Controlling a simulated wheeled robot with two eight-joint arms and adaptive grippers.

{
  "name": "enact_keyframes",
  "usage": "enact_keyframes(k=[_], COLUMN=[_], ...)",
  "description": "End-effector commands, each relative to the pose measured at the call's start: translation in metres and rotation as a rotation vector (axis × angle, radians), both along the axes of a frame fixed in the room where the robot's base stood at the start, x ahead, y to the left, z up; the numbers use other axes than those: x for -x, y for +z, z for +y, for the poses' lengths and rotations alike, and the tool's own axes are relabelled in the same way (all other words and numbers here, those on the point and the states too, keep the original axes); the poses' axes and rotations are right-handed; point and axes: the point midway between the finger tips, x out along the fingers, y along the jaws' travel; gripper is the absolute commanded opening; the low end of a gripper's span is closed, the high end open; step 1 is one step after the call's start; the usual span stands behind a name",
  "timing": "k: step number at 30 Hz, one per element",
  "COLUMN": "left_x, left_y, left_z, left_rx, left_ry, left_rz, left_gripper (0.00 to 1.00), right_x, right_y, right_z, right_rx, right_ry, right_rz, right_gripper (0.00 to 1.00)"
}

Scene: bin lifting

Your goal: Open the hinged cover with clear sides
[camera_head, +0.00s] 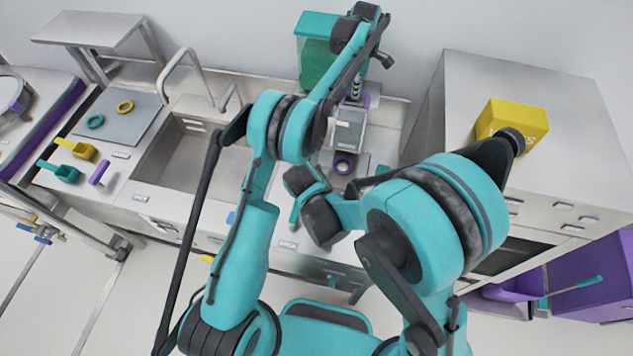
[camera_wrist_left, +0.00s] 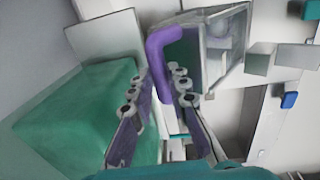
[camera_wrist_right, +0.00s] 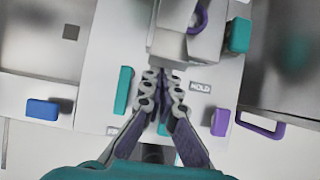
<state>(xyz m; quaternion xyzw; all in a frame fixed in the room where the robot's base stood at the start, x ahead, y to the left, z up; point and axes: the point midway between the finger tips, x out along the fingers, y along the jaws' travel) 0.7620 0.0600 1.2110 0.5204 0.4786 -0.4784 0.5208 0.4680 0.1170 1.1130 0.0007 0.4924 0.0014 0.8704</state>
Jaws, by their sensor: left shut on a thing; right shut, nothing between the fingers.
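The cover with clear sides (camera_wrist_left: 225,50) shows in the left wrist view, with a grey frame around its see-through panes. A bent purple handle (camera_wrist_left: 160,45) is at its edge. My left gripper (camera_wrist_left: 160,82) is shut on this handle. In the head view the cover (camera_head: 349,128) is at the back of the counter, partly behind my left arm. How far it is raised is hard to tell. My right gripper (camera_wrist_right: 161,78) is shut and empty in front of a grey block on the machine, near a "MOLD" label (camera_wrist_right: 200,87).
A teal box (camera_head: 313,50) stands behind the cover. A sink (camera_head: 190,160) lies to the left, with scoops (camera_head: 75,150) and rings further left. A steel cabinet with a yellow box (camera_head: 510,118) stands to the right.

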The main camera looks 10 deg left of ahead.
Motion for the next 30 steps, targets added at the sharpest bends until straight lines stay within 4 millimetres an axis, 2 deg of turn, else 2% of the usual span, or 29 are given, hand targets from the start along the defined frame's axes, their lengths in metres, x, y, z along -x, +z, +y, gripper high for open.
enact_keyframes(k=[1,4,5,7,30], left_x=[0.0057,0.0059,0.0060,0.0060,0.0046], left_y=[-0.0006,-0.0006,-0.0006,-0.0005,0.0034], left_z=[-0.0001,-0.0004,-0.0004,-0.0006,-0.0006], left_rx=[-0.002,-0.001,-0.001,-0.001,-0.001], left_ry=[0.000,-0.001,-0.001,-0.001,-0.001], left_rz=[0.021,0.021,0.021,0.020,0.015], left_gripper=[0.00,0.00,0.19,0.37,0.38], right_x=[-0.0074,-0.0085,-0.0087,-0.0091,-0.0055], right_y=[0.0029,0.0033,0.0032,0.0033,0.0019], right_z=[-0.0009,-0.0010,-0.0010,-0.0014,-0.0007], right_rx=[0.003,0.003,0.002,0.003,0.002], right_ry=[-0.002,-0.002,-0.002,-0.003,-0.001], right_rz=[-0.019,-0.021,-0.021,-0.021,-0.014], right_gripper=[0.00,0.00,0.00,0.00,0.00])
